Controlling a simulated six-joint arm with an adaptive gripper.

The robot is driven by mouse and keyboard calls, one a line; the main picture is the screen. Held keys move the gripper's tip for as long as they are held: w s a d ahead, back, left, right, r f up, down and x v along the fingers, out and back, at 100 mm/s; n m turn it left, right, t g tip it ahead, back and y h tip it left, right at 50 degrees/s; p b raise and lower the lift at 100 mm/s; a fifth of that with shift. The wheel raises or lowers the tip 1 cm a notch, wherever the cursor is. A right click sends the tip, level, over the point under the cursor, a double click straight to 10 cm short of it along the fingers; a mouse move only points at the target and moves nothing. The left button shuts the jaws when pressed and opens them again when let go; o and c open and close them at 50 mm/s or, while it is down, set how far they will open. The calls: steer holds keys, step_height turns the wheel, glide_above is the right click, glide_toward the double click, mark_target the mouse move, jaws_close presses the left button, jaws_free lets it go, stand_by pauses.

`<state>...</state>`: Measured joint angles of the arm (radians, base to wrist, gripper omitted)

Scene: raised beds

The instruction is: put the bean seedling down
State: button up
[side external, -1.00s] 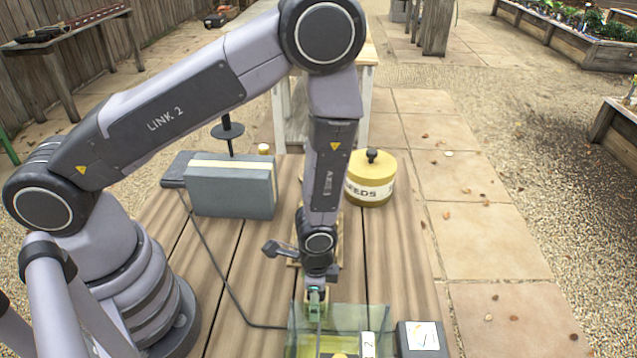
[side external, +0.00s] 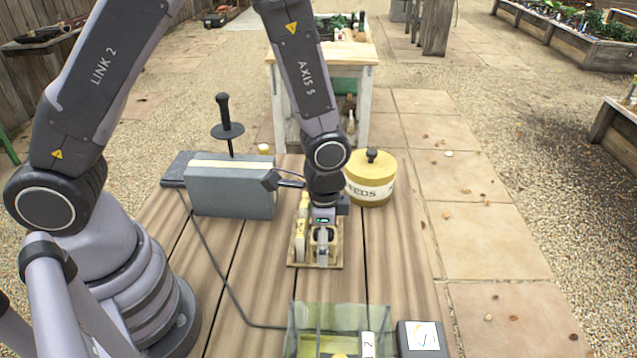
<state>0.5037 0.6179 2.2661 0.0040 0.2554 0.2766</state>
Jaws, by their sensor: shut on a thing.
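My gripper (side external: 322,256) points down over the right part of a small wooden tray (side external: 316,266) in the middle of the plank table. It is shut on the bean seedling, of which I can make out almost nothing between the fingers and the tray. I cannot tell whether the seedling touches the tray floor. Pale yellow pieces (side external: 300,238) stand in the tray's left part, beside my gripper.
A clear greenish bin (side external: 305,318) stands at the front, with a dark box (side external: 421,340) to its right. A yellow seed tin (side external: 370,185) is behind right, a grey block (side external: 231,192) behind left. A black cable (side external: 217,262) crosses the left planks.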

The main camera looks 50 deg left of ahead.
steer(key=w+d+f, duration=0.4)
steer(key=w, duration=0.3)
glide_above(388, 286)
steer(key=f, duration=0.5)
steer(key=shift+s+a+f, duration=0.15)
steer(key=shift+s+a, duration=0.05)
steer(key=shift+w+d+f, duration=0.1)
steer(key=shift+w+f, duration=0.05)
steer(key=shift+f, duration=0.1)
steer(key=shift+w+f, duration=0.1)
steer(key=shift+f, duration=1.45)
steer(key=shift+f, duration=0.15)
steer(key=o, duration=1.2)
steer(key=shift+c, duration=0.2)
